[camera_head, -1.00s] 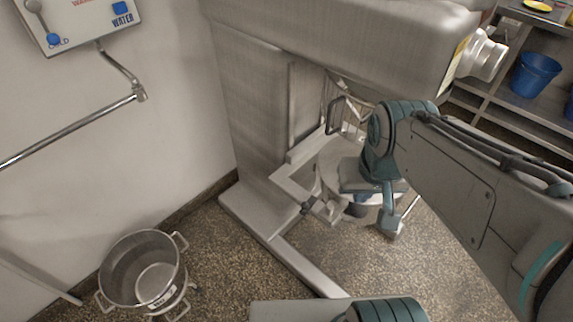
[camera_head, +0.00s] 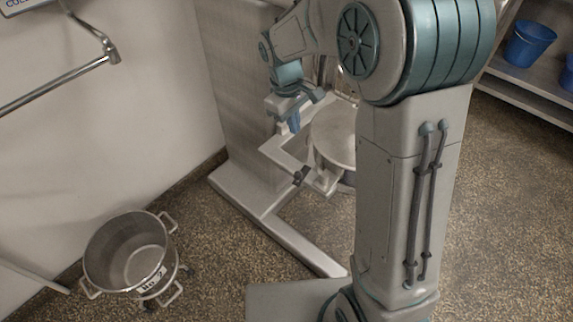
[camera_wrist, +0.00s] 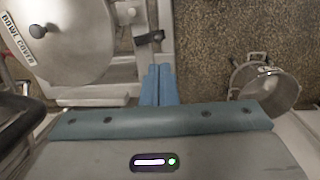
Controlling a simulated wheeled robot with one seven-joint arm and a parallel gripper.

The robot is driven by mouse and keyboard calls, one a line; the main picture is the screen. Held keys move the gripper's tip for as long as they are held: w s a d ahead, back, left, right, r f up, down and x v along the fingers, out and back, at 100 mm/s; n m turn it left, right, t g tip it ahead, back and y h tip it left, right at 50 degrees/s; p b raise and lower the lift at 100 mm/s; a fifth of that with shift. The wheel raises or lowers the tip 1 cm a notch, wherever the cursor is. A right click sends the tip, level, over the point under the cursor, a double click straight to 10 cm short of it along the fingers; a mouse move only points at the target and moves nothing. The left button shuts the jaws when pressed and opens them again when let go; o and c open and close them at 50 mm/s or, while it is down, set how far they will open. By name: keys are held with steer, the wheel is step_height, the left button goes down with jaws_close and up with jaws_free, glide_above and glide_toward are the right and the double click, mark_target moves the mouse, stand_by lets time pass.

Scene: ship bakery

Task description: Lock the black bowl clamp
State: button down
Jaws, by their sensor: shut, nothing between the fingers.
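The black bowl clamp (camera_head: 300,176) sits on the left arm of the mixer's bowl support, beside the covered bowl. It also shows in the wrist view (camera_wrist: 150,38), just beyond my fingertips. The bowl's round grey cover (camera_head: 338,132) lies on top; in the wrist view its "BOWL COVER" label and dark knob (camera_wrist: 38,31) show. My gripper (camera_head: 293,124) is up and left of the clamp in the head view, near the mixer column. In the wrist view my gripper's blue fingers (camera_wrist: 158,70) are together, empty, and appear apart from the clamp.
The mixer column (camera_head: 238,110) and its floor leg (camera_head: 290,240) stand close by. A steel pot (camera_head: 127,255) on a wheeled base stands at lower left by the wall. Blue buckets (camera_head: 528,44) sit on a shelf at upper right. Speckled floor between is clear.

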steer(key=w+a+f+n+g+h+b, duration=0.1)
steer(key=w+a+f+n+b, duration=0.2)
steer(key=f, duration=1.1)
steer(key=w+a+n, duration=0.1)
steer(key=w+a, duration=0.2)
steer(key=a, duration=0.1)
steer(key=shift+w+f+n, duration=0.15)
steer(key=shift+w+n, duration=0.05)
steer(key=shift+n, duration=0.1)
steer(key=shift+a+f, duration=0.1)
steer(key=b, duration=0.1)
glide_above(302, 172)
steer(key=s+a, duration=0.2)
steer(key=a, duration=0.3)
steer(key=a+x, duration=0.2)
steer(key=x, duration=0.6)
steer(key=shift+w+f, duration=0.25)
steer(key=shift+f, duration=0.2)
